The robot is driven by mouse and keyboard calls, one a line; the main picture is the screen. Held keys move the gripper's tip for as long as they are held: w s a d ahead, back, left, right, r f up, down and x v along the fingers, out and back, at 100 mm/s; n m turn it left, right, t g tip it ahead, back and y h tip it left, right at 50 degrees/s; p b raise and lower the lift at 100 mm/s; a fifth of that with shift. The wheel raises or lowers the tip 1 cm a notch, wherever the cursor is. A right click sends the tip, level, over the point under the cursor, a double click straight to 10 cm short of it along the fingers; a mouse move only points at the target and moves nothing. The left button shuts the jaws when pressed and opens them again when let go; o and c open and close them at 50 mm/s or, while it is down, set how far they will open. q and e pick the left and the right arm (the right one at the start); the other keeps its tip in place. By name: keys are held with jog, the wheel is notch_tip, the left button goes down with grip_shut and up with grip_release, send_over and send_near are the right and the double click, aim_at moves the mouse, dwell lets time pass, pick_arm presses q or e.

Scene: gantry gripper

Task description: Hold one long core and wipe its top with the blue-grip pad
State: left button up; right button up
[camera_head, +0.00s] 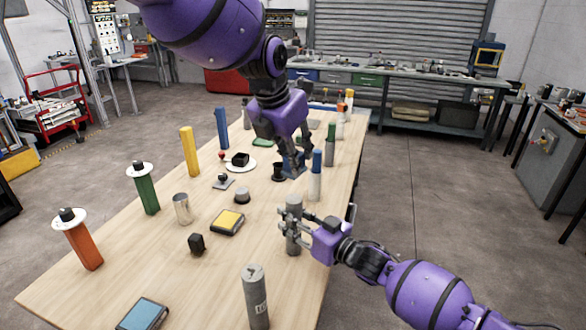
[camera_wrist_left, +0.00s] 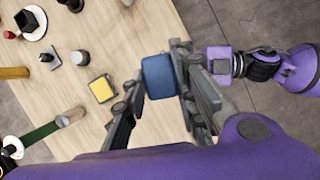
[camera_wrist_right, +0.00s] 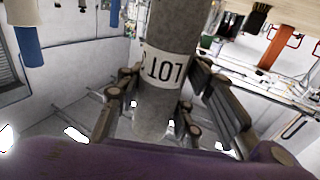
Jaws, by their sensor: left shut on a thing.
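My left gripper (camera_head: 294,166) is shut on the blue-grip pad (camera_head: 291,173), held above the table's far part. In the left wrist view the pad's blue block (camera_wrist_left: 158,77) sits between both fingers; its underside is hidden. My right gripper (camera_head: 294,220) is around a long grey core (camera_head: 294,205), upright near the table's right edge. In the right wrist view its fingers lie at both sides of the core (camera_wrist_right: 165,45), by the white LOT label. Whether the core's foot touches the table is unclear. The pad is apart from the core in the head view.
Another grey core (camera_head: 256,298) stands at the front of the wooden table (camera_head: 190,270). A yellow-topped box (camera_head: 228,222), a metal cup (camera_head: 182,209) and a black block (camera_head: 196,243) stand left of the right gripper. Blue-and-white (camera_head: 315,175) and green-topped cylinders (camera_head: 331,140) stand along the right edge.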

jog(key=o, duration=0.5)
jog(key=v, duration=1.2)
